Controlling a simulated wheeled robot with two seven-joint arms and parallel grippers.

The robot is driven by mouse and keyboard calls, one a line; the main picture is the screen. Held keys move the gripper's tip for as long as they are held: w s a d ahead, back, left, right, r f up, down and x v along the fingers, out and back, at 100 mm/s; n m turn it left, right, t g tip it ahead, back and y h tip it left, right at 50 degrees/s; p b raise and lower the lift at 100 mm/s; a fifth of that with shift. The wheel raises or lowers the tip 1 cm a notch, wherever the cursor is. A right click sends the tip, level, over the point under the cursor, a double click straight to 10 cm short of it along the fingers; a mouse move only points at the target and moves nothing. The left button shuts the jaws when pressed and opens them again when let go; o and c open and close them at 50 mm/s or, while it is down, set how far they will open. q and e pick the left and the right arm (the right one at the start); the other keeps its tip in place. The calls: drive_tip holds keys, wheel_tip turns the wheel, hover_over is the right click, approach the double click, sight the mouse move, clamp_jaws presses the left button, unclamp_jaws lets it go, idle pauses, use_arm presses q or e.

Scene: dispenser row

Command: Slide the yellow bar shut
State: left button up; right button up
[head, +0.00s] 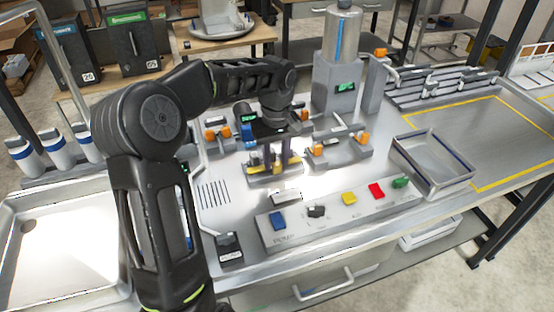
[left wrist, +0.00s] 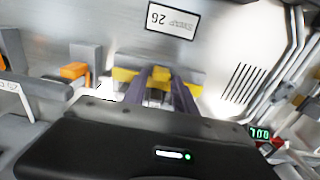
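The yellow bar (head: 253,169) lies across a grey block on the steel worktop, behind the button panel. In the left wrist view the bar (left wrist: 193,90) runs sideways behind my fingers, with yellow on both sides of them. My left gripper (head: 277,165) points down at the middle of the bar, its two dark fingers a small gap apart. It also shows in the left wrist view (left wrist: 165,78). The fingers hide the bar's middle, so I cannot tell whether they hold part of it. My right gripper is not in view.
The button panel (head: 340,205) stands in front of the bar. Orange-tipped fixtures (head: 316,150) sit on both sides. A metal cylinder dispenser (head: 341,40) rises behind. An empty steel tray (head: 433,165) is at right. A label plate (left wrist: 173,20) lies on the worktop.

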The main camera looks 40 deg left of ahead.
sight(276, 163)
use_arm(q)
drive_tip(key=shift+o, duration=1)
wheel_tip(276, 163, up, 8)
drive_tip(key=shift+f, duration=0.1)
